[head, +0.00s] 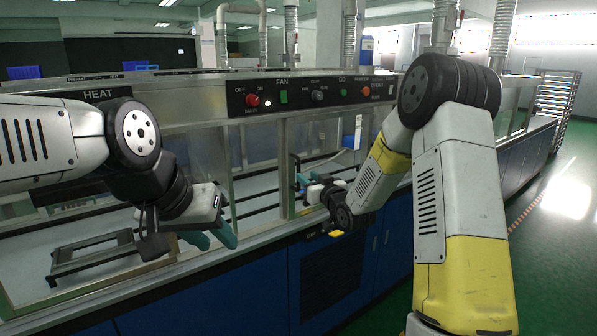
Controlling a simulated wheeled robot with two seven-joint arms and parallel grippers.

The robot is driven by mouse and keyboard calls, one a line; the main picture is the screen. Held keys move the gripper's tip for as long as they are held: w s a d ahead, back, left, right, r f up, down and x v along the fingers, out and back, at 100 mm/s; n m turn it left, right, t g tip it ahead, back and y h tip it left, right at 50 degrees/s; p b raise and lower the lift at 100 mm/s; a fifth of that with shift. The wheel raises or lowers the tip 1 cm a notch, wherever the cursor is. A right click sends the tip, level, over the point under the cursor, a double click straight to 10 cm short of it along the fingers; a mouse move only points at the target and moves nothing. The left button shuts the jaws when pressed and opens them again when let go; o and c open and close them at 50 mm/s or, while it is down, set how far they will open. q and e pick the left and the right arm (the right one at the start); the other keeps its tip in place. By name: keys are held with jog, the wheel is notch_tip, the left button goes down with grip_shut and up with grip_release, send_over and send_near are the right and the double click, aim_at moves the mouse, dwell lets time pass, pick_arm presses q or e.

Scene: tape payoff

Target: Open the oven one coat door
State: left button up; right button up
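The long coating line has clear glass doors in metal frames under a control panel (315,93). No label in view reads "oven one coat", so I cannot tell which door it is. A glass pane (255,155) stands left of an upright frame post (285,170). My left gripper (213,239) is in front of the lower glass, its teal fingers apart and seemingly empty. My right gripper (299,196) is beside the upright post, its teal fingers apart. Whether it touches the post or a handle is too small to tell. No door looks clearly swung out.
A dark metal frame (95,255) lies on the bench at the left. Blue cabinets (250,295) run below the line. Green floor (550,240) is open at the right. A rack of trays (557,95) stands at the far right.

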aim_at(299, 171)
jog(key=x, duration=0.7)
jog(key=shift+w+a, duration=0.15)
jog(key=shift+w, duration=0.1)
grip_shut()
dwell(1.1)
